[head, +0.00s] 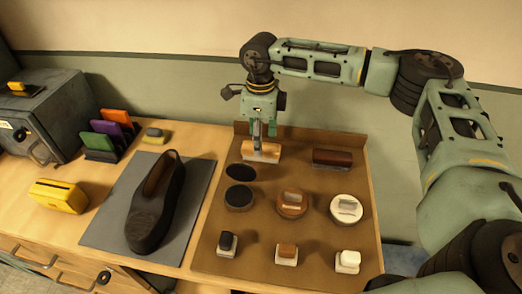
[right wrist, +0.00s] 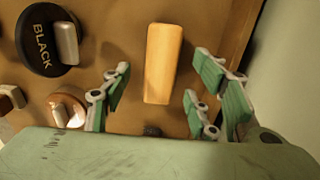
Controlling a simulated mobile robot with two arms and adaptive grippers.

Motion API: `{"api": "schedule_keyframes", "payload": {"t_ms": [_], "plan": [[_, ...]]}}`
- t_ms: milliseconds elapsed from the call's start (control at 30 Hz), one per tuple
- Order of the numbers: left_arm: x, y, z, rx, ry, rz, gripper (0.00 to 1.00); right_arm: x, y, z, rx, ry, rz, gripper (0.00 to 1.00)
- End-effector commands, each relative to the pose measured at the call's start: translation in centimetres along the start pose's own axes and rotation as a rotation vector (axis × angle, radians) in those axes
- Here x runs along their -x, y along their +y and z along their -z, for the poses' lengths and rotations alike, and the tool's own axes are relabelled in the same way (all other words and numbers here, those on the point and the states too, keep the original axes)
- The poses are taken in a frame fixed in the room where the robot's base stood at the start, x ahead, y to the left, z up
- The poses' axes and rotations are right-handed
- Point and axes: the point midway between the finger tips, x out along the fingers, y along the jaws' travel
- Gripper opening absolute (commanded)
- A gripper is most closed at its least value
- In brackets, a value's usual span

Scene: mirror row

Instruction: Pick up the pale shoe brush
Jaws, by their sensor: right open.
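The pale shoe brush (head: 262,152), with a light wooden back, lies near the back edge of the brown board (head: 300,262). My right gripper (head: 264,132) is above it, pointing down. In the right wrist view the pale shoe brush (right wrist: 163,62) shows as a long block lying lengthwise between the spread green-padded fingers of my right gripper (right wrist: 160,85). The fingers are open, with gaps on both sides of the brush. A dark red-brown brush (head: 332,158) lies to the right on the same board. My left gripper is not in view.
Round tins, including a black one (right wrist: 40,42), and several small daubers stand in front on the board. A dark shoe (head: 156,205) rests on a grey mat (head: 100,228) to the left. Coloured holders and a yellow box (head: 58,196) are further left. A wall stands behind.

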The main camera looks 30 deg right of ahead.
Motion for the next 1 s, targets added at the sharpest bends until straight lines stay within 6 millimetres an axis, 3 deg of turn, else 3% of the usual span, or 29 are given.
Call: {"api": "schedule_keyframes", "payload": {"t_ms": [100, 233, 533, 1000], "plan": [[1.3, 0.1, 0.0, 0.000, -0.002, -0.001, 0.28, -1.6, -0.1, 0.2, 0.001, 0.004, -0.003, 0.55], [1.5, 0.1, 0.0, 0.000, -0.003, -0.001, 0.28, -3.4, -0.2, 0.2, 0.000, 0.002, -0.001, 0.55], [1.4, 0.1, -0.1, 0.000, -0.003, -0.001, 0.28, -4.0, -0.2, 0.1, -0.001, 0.000, 0.000, 0.55], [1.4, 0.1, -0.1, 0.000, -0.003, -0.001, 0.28, -3.9, -0.2, 0.1, -0.001, 0.000, 0.000, 0.14]]}}
